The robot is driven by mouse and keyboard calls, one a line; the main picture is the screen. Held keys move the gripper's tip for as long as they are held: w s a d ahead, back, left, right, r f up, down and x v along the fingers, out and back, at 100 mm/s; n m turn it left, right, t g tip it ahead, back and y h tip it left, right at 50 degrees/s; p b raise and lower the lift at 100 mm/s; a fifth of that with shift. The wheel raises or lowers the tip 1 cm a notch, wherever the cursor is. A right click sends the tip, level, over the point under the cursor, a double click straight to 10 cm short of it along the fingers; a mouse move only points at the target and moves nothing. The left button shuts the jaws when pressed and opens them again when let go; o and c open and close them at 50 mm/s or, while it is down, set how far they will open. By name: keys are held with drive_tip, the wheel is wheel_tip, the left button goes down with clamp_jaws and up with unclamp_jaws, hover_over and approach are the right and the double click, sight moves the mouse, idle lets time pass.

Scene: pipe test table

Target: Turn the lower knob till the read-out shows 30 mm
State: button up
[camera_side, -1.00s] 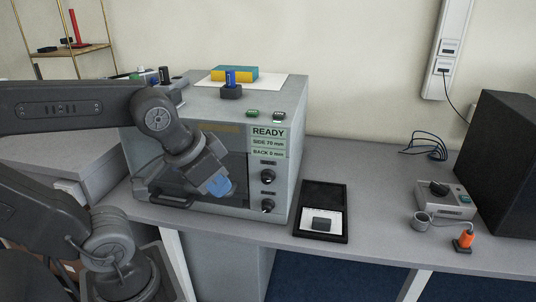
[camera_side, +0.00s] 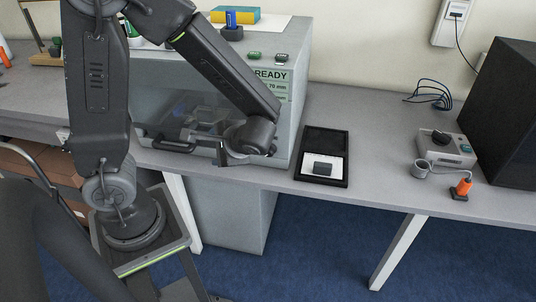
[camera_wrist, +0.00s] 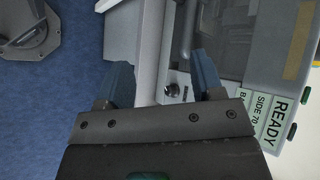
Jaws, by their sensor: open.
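The lower knob (camera_wrist: 173,90) shows in the wrist view on the front of the grey cabinet (camera_side: 190,60), between my two blue fingers and beyond them. My gripper (camera_wrist: 163,78) is open and empty, apart from the knob. The upper knob is not visible; the right finger covers that part of the panel. In the side view my wrist and forearm hide both knobs. In the wrist view the read-out (camera_wrist: 263,104) shows READY and SIDE 70, and the BACK value is hidden.
The cabinet door handle (camera_side: 170,146) sticks out at the left of its front. A black tray (camera_side: 322,178) lies right of the cabinet.

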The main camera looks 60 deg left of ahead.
drive_tip(key=w+a+f+m+t+y, duration=0.2)
drive_tip(key=w+f+m+t+y, duration=0.1)
drive_tip(key=w+f+m+y, duration=0.15)
drive_tip(key=m+t+h, duration=0.2)
drive_tip(key=m+t, duration=0.7)
drive_tip(key=t, duration=0.3)
approach(268, 154)
drive_tip(key=x, duration=1)
drive_tip(key=shift+s, duration=0.1)
drive_tip(key=c, duration=0.9)
